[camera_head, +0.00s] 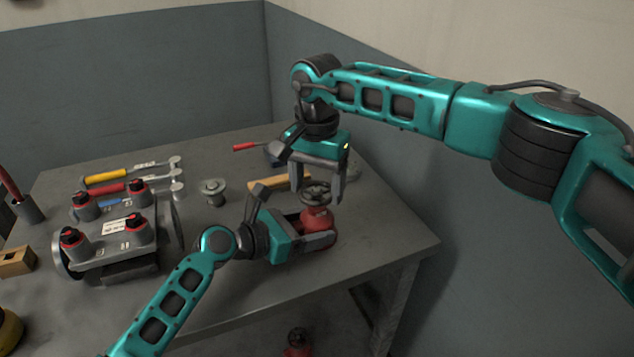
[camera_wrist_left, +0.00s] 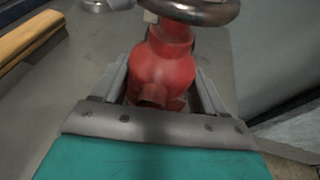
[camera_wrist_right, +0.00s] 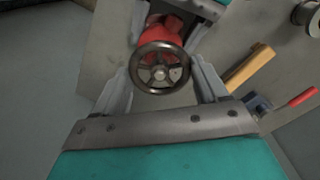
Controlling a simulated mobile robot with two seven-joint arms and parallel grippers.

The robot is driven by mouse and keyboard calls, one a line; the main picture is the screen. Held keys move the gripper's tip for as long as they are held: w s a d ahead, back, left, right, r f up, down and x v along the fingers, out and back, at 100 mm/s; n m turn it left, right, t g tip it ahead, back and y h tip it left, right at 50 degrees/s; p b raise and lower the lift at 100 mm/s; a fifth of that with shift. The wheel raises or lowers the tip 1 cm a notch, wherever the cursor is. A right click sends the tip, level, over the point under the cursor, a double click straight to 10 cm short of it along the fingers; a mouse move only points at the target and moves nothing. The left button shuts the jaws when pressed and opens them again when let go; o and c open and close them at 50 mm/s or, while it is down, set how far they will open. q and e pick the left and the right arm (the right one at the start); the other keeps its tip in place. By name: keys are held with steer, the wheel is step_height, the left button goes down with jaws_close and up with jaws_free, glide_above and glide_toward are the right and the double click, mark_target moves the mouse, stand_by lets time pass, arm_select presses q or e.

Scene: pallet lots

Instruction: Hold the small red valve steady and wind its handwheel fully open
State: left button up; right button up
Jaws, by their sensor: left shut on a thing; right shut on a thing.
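The small red valve (camera_head: 318,222) stands upright near the right side of the grey table, with a dark round handwheel (camera_head: 316,193) on top. My left gripper (camera_head: 319,237) comes in low from the left and is shut on the valve's red body (camera_wrist_left: 165,68), one finger on each side. My right gripper (camera_head: 317,192) points down from above and is shut on the handwheel. The wheel's spokes and hub (camera_wrist_right: 160,72) show between its fingers in the right wrist view. The valve's base is partly hidden by the left gripper.
A grey rig with red-ringed dark knobs (camera_head: 113,246) stands at the left of the table (camera_head: 230,290). Hammers (camera_head: 130,174), a metal fitting (camera_head: 213,190), a wooden-handled tool (camera_wrist_right: 248,68) and a red-handled tool (camera_head: 246,147) lie behind. Another red item (camera_head: 297,345) is below the table.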

mark_target(317, 191)
steer(key=shift+s+a+n, duration=0.1)
steer(key=shift+s+n, duration=0.05)
steer(key=shift+n, duration=0.25)
steer(key=o, duration=1.1)
step_height(317, 191, up, 12)
steer(key=shift+r, duration=0.1)
arm_select(q)
steer(key=o, duration=0.8)
steer(key=shift+o, duration=0.2)
